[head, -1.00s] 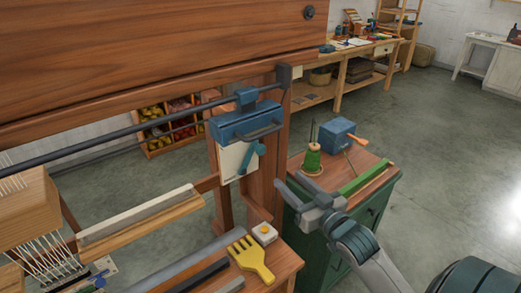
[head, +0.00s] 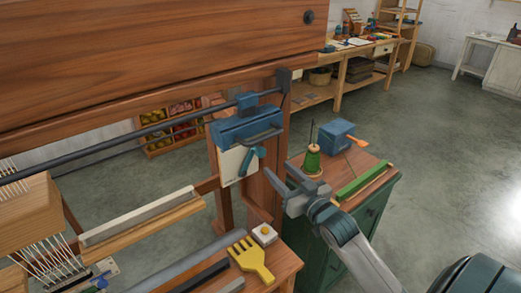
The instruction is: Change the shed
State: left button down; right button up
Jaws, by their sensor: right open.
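The loom has a wooden post (head: 270,202) with a blue box (head: 245,126) and a white plate (head: 231,166) fixed to it. A teal lever (head: 252,160) sits on the plate, slanting. My right gripper (head: 277,178) is open and empty, just right of and slightly below the lever, with a small gap apparently between them. The wooden heddle block (head: 27,212) with thin pale threads (head: 50,258) stands at the left edge, partly cut off. My left gripper is not in view.
A yellow comb (head: 251,260) and a white block with a button (head: 264,234) lie on the loom's bench. A green cabinet (head: 368,215) at right carries a green spool (head: 312,160) and a blue box (head: 336,135). Open floor lies beyond.

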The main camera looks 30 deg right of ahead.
aim_at(262, 154)
jog(key=w+p, duration=0.1)
jog(key=w, duration=0.3)
jog(key=w+p, duration=0.1)
jog(key=w, duration=0.3)
jog(key=w+p, duration=0.1)
jog(key=w, duration=0.2)
jog(key=shift+w+d, duration=0.25)
jog(key=shift+w, duration=0.15)
jog(key=shift+c, duration=0.7)
